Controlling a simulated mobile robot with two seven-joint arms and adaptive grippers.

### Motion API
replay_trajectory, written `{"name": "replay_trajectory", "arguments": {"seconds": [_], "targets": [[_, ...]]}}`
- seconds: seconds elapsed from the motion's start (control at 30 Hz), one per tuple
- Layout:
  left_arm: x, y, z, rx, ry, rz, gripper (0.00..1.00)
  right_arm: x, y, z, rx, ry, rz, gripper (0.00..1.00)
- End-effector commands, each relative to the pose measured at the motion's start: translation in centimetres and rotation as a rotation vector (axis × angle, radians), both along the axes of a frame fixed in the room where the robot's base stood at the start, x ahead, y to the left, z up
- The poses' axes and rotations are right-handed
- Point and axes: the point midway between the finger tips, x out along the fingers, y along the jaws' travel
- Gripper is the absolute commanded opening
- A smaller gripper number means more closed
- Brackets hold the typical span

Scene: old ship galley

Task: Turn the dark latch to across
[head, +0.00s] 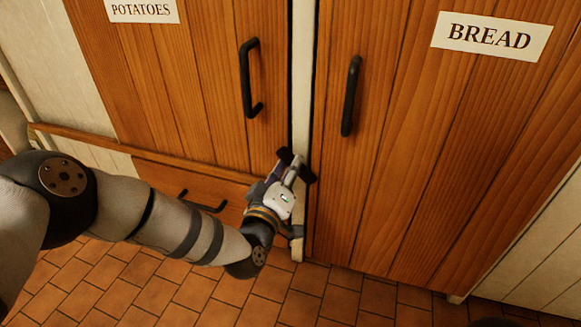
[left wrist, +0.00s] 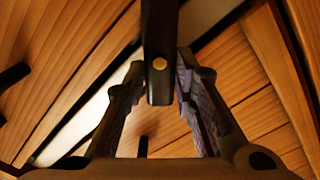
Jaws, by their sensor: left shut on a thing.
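The dark latch (left wrist: 160,25) is a bar with a brass-coloured pivot, seen close up in the left wrist view. It sits on the pale post (head: 302,70) between two wooden doors and lies at a slant to that post. In the head view only dark end pieces show around my gripper, so much of the latch is hidden. My left gripper (head: 293,172) is at the latch, with one finger on each side of the bar, shut on it. My right gripper is not in view.
The POTATOES door with its black handle (head: 250,78) is left of the post. The BREAD door with its black handle (head: 351,95) is right of it. A drawer handle (head: 202,200) is low, behind my left arm. The tiled floor (head: 150,298) is clear where visible.

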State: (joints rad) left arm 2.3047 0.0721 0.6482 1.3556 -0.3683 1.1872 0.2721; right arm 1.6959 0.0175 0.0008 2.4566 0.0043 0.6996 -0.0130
Motion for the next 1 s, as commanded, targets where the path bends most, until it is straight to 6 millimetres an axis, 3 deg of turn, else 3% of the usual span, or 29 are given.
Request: {"name": "replay_trajectory", "arguments": {"seconds": [0.6, 1.0], "targets": [[-0.13, 0.06, -0.94, -0.517, 0.177, -0.005, 0.00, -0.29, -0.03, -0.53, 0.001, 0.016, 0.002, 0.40], [-0.15, 0.01, -1.05, -0.695, 0.234, -0.006, 0.00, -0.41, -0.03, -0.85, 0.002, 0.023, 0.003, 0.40]]}}
